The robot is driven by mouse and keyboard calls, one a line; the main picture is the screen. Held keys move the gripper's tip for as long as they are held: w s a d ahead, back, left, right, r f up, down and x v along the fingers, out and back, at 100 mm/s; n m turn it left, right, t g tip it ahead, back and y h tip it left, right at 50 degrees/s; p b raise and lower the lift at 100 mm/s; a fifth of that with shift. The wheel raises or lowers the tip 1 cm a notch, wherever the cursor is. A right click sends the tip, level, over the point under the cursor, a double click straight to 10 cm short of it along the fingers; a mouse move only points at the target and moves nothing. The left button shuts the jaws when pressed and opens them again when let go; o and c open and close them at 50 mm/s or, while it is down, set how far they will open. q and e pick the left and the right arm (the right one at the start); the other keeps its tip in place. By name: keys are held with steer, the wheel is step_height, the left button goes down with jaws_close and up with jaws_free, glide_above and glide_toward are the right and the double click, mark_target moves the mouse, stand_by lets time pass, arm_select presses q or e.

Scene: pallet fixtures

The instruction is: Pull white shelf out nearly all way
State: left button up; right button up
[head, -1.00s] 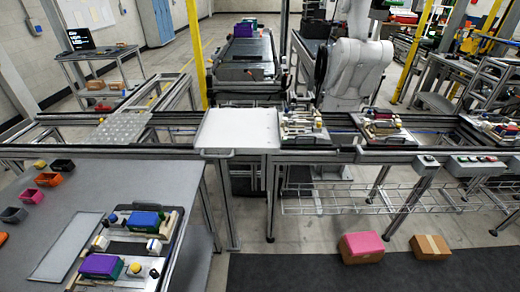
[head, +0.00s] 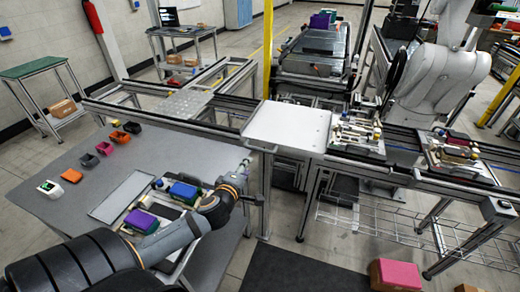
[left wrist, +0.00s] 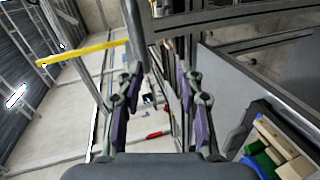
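The white shelf (head: 288,128) is a flat panel in the rail line in the head view, with a raised front edge facing the grey table. My left arm reaches in from the lower left over the table. My left gripper (head: 251,181) is just below and left of the shelf's front edge, apart from it. In the left wrist view the two fingers of my left gripper (left wrist: 159,105) are spread apart with nothing between them. I cannot make out the shelf in that view. My right gripper is not in view.
The grey table (head: 60,195) holds several small coloured bins and a fixture pallet partly hidden by my arm. Loaded pallets (head: 357,134) sit on the rails right of the shelf. A pink-topped box (head: 396,274) is on the floor. Floor below the shelf's front looks open.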

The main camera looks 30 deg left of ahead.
mark_target(260, 150)
arm_select(q)
steer(key=shift+n+t, duration=0.4)
steer(key=shift+n, duration=0.1)
steer(key=w, duration=0.3)
steer(key=w+p, duration=0.1)
steer(key=w, duration=0.2)
steer(key=w+p, duration=0.1)
steer(key=w, duration=0.2)
steer(key=shift+w+a+r, duration=0.3)
steer(key=shift+w+a, duration=0.05)
steer(key=shift+w, duration=0.05)
steer(key=shift+w+a+f, duration=0.15)
steer(key=shift+w, duration=0.1)
jaws_close()
